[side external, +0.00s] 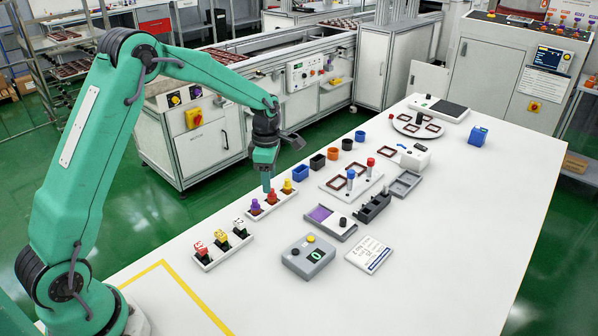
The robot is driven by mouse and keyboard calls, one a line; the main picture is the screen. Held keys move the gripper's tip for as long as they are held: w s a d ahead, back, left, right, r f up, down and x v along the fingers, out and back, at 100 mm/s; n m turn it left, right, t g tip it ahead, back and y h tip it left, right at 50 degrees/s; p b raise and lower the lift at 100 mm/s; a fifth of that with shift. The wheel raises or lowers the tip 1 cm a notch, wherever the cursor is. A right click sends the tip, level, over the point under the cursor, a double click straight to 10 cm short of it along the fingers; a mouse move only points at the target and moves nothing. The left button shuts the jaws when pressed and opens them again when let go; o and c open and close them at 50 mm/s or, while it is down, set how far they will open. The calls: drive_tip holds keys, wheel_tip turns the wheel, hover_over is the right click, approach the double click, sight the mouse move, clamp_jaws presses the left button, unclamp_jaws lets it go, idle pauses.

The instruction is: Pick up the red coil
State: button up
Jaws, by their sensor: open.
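The red coil (272,197) stands in the middle of a white holder (283,203), between a purple coil (255,205) and a yellow coil (287,187). My gripper (267,188) points straight down at the red coil, with its tips just above or beside its top. I cannot tell whether they touch it. The jaws are open, though their gap is hard to see from this side. The coil still sits in the holder.
Several small cups (318,161) line up behind the coils.

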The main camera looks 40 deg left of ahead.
sight(272, 196)
drive_tip(key=shift+d+f, duration=0.2)
drive_tip(key=shift+f, duration=2.3)
clamp_jaws()
